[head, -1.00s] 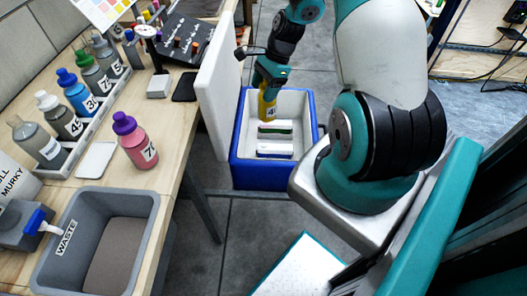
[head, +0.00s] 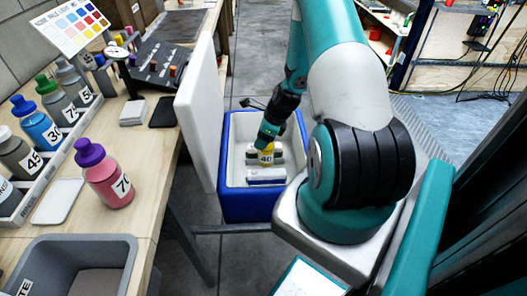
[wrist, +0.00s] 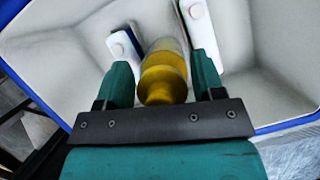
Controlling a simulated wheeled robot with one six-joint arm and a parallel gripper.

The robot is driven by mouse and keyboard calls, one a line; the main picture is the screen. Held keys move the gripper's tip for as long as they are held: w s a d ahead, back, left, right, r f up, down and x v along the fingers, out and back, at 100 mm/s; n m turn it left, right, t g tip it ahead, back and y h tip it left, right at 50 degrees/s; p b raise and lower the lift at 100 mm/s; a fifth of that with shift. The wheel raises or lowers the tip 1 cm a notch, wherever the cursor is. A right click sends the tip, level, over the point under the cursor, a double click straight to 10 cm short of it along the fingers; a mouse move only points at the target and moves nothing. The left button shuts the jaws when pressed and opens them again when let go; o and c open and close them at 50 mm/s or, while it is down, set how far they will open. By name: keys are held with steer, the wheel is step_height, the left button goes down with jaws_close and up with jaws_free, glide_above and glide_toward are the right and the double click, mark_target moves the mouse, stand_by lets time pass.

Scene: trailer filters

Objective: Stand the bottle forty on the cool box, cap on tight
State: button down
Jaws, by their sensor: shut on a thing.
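White packs lie in the box, one (head: 266,176) in front of the bottle.
The box's white lid (head: 203,120) stands open on the left, close to the arm.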

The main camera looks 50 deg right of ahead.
steer(key=shift+f, duration=2.9)
steer(key=shift+f+b, duration=0.15)
steer(key=shift+b, duration=0.15)
steer(key=shift+c, duration=1.1)
jaws_free()
steer(key=shift+s+d+r, duration=0.1)
steer(key=shift+s+r, duration=0.05)
steer(key=shift+r, duration=0.35)
steer(key=p+v, duration=0.1)
steer(key=v, duration=1)
steer(key=shift+s+r, duration=0.1)
steer(key=shift+d, duration=0.1)
